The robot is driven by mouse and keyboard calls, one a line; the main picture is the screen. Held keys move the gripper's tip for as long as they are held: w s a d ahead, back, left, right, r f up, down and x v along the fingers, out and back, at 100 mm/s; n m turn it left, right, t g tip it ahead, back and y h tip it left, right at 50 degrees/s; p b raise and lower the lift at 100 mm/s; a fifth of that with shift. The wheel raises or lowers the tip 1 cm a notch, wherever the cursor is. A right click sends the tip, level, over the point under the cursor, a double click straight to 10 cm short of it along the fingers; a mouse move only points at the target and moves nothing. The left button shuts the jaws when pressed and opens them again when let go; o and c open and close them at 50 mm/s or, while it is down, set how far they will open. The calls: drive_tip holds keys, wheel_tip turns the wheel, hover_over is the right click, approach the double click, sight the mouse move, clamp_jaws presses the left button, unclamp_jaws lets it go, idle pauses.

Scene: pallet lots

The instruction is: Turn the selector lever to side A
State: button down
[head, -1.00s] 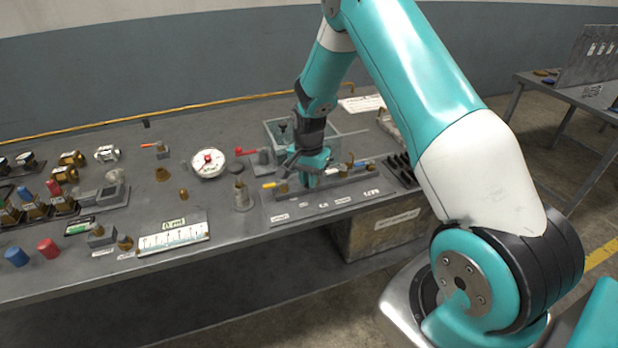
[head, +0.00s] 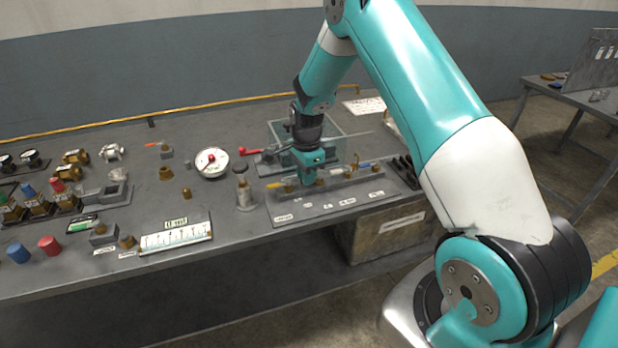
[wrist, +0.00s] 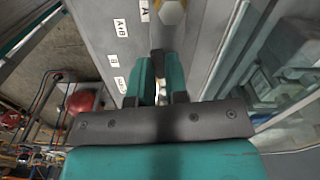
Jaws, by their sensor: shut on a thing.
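My gripper (head: 309,178) is down at the valve panel (head: 335,205) on the bench. In the wrist view its teal fingers (wrist: 160,82) are shut on a dark, narrow lever (wrist: 157,62), the selector lever. White labels run along the panel beside it: A (wrist: 145,11), A+B (wrist: 121,28), B (wrist: 113,60) and a fourth one too blurred to read. The lever lies close to the B label's level. Its pivot is hidden, and in the head view my gripper covers the lever.
A clear-walled bin (head: 350,145) stands behind. A red-handled valve (head: 250,151) and a round gauge (head: 212,162) are to the left.

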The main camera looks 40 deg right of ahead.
drive_tip(key=shift+w+d+m, duration=0.1)
drive_tip(key=shift+w+m, duration=0.3)
drive_tip(key=shift+m, duration=0.7)
drive_tip(key=c, duration=1.1)
unclamp_jaws()
wheel_tip(320, 180, up, 18)
drive_tip(key=b, duration=0.2)
drive_tip(key=shift+f+b, duration=0.25)
drive_tip(key=shift+b, duration=0.1)
